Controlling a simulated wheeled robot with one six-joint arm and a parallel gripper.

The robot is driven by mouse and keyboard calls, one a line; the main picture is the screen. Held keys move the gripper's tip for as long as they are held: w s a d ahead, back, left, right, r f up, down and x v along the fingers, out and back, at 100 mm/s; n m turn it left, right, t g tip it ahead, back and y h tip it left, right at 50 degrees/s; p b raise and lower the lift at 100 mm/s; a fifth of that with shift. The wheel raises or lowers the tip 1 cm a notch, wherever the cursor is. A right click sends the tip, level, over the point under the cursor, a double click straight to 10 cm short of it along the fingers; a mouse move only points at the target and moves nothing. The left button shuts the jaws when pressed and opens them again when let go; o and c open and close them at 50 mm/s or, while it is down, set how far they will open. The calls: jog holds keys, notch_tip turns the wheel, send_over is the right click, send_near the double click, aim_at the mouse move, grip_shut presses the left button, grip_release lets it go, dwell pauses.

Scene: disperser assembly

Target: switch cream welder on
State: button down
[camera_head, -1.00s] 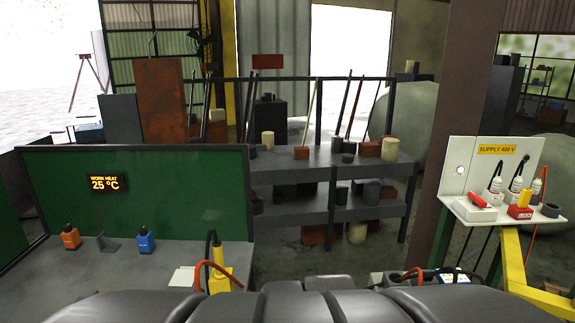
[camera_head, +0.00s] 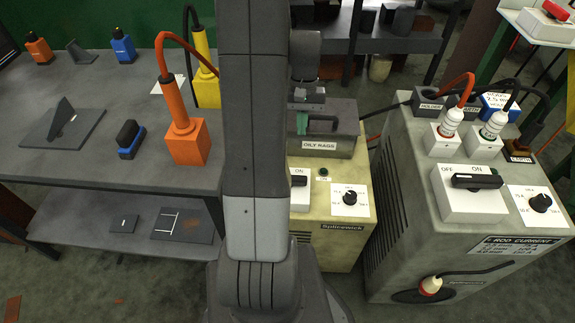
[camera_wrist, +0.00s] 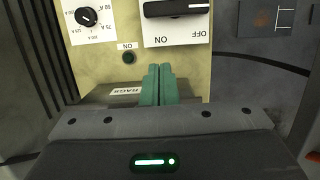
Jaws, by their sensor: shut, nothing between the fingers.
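The cream welder (camera_head: 343,238) stands on the floor in the middle, partly hidden behind my arm. Its white switch plate (camera_wrist: 186,33) has a black handle (camera_wrist: 178,8) lying across it, with ON and OFF labels upside down in the wrist view. In the head view only the handle's right end (camera_head: 300,180) shows. The small ON lamp (camera_wrist: 129,57) looks dark green and unlit. My gripper (camera_wrist: 159,70) has teal fingers pressed together, empty. They show below the switch plate in the wrist view, without clear contact.
An OILY RAGS box (camera_head: 333,146) sits on top of the cream welder. A dial (camera_head: 349,196) is right of its switch. A grey welder (camera_head: 438,226) with a similar switch (camera_head: 475,182) stands to the right. The workbench (camera_head: 75,168) holds an orange block (camera_head: 187,143) at left.

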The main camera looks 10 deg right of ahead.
jog(key=x, duration=0.4)
jog(key=w+b+x, duration=0.1)
jog(key=x, duration=0.3)
jog(key=w+b+x, duration=0.1)
jog(key=x, duration=0.3)
jog(key=shift+d+f, duration=0.15)
jog(key=shift+f, duration=0.1)
jog(key=s, duration=0.1)
jog(key=s+a, duration=0.1)
jog(key=s, duration=0.1)
jog(key=shift+s+r+b, duration=0.15)
jog(key=shift+s+b, duration=0.05)
jog(key=shift+b, duration=0.15)
jog(key=shift+s, duration=0.2)
